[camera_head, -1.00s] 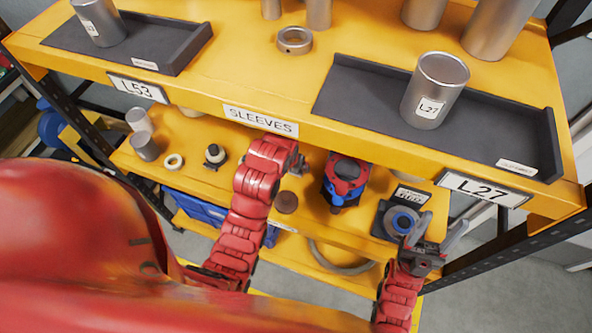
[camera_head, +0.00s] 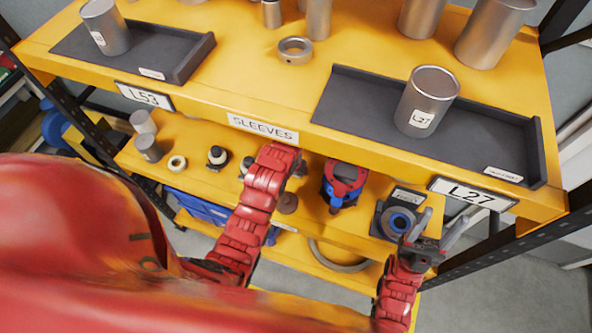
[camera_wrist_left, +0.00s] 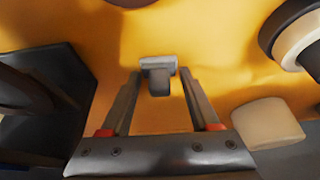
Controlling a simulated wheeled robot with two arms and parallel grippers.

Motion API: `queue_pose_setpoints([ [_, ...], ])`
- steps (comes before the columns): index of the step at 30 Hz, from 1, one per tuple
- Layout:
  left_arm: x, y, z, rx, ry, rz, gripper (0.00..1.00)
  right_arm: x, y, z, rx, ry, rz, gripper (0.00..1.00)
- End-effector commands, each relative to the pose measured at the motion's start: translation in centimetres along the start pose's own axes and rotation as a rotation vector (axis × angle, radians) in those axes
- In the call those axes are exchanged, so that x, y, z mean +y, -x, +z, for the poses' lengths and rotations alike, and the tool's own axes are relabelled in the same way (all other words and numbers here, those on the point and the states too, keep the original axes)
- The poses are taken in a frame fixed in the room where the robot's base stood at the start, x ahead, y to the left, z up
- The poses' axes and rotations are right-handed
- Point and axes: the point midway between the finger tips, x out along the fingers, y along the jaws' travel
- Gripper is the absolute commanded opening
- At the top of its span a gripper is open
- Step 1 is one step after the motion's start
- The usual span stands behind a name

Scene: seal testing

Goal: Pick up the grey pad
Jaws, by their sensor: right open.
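In the left wrist view a small grey block (camera_wrist_left: 158,72), which looks like the grey pad, lies on the yellow shelf (camera_wrist_left: 225,55). My left gripper (camera_wrist_left: 159,76) has its two fingers apart, one on each side of the block, with gaps showing. In the head view my left arm reaches over the lower shelf and hides most of its gripper; I cannot make out the pad there. My right gripper (camera_head: 440,226) is open and empty in front of the lower shelf's right end.
The upper shelf holds dark trays (camera_head: 335,108) and metal sleeves (camera_head: 426,100). On the lower shelf a red and blue device (camera_head: 343,183) and a blue ring in a dark holder (camera_head: 399,221) stand to the right of my left arm. Pale and black parts (camera_head: 217,157) stand to its left.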

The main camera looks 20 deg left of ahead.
Motion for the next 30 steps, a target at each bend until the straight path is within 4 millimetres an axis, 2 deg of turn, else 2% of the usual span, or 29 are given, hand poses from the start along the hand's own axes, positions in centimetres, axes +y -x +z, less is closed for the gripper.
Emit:
queue_pose_setpoints([
  [1, 0.0, 0.0, 0.0, 0.000, 0.000, 0.000, 0.51, 0.0, 0.0, 0.0, 0.000, 0.000, 0.000, 0.58],
  [9, 0.0, 0.0, 0.0, 0.000, 0.000, 0.000, 0.03, 0.0, 0.0, 0.0, 0.000, 0.000, 0.000, 0.58],
  [20, 0.0, 0.5, -0.2, -0.001, 0.000, 0.000, 0.01, 0.0, -0.2, 0.0, 0.000, 0.000, 0.000, 0.58],
  [23, 0.0, 1.2, -0.5, -0.002, 0.000, 0.000, 0.01, 0.0, -0.4, -0.1, 0.000, 0.000, 0.000, 0.58],
  [28, 0.0, 3.8, -1.7, 0.005, -0.001, 0.000, 0.01, 0.1, -1.1, -0.2, 0.000, 0.000, 0.000, 0.58],
  [30, 0.5, 4.0, 0.1, -0.004, -0.002, 0.001, 0.01, 0.1, -1.2, -0.2, 0.000, 0.000, 0.000, 0.58],
])
